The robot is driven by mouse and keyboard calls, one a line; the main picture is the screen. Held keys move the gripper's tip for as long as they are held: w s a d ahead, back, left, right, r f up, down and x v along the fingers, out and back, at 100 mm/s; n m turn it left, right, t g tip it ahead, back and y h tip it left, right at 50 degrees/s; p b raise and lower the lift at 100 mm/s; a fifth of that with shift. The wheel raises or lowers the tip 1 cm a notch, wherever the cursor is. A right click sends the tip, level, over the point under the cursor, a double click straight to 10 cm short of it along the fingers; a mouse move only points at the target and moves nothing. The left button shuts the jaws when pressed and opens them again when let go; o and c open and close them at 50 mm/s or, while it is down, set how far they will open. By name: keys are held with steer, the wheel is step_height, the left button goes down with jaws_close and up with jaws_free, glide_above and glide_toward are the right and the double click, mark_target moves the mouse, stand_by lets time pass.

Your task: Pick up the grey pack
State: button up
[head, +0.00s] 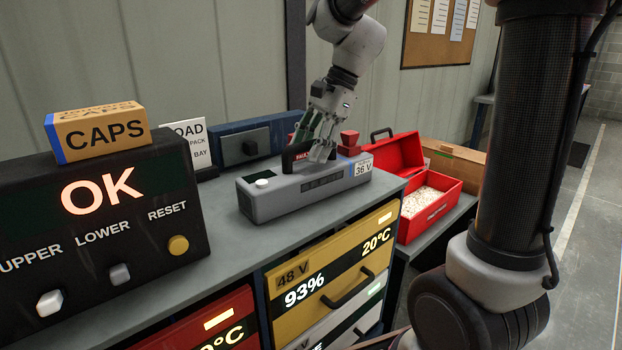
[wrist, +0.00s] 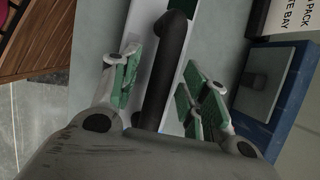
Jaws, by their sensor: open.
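The grey pack (head: 300,188) lies on the grey bench top, with a black handle on top and a "36 V" label at its right end. My gripper (head: 322,148) is over the pack at its black handle, fingers pointing down. In the wrist view the black handle (wrist: 168,70) runs between the two green-padded fingers of my open gripper (wrist: 160,95).
A black panel (head: 100,215) reading "OK" stands left, with a CAPS box (head: 98,132) on it. A blue unit (head: 228,150) is behind the pack. An open red toolbox (head: 430,205) stands right. Battery drawers (head: 325,285) are below the bench top.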

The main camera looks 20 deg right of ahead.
steer(key=shift+f, duration=0.25)
stand_by(0.3)
jaws_close()
steer(key=shift+r, duration=0.1)
stand_by(0.4)
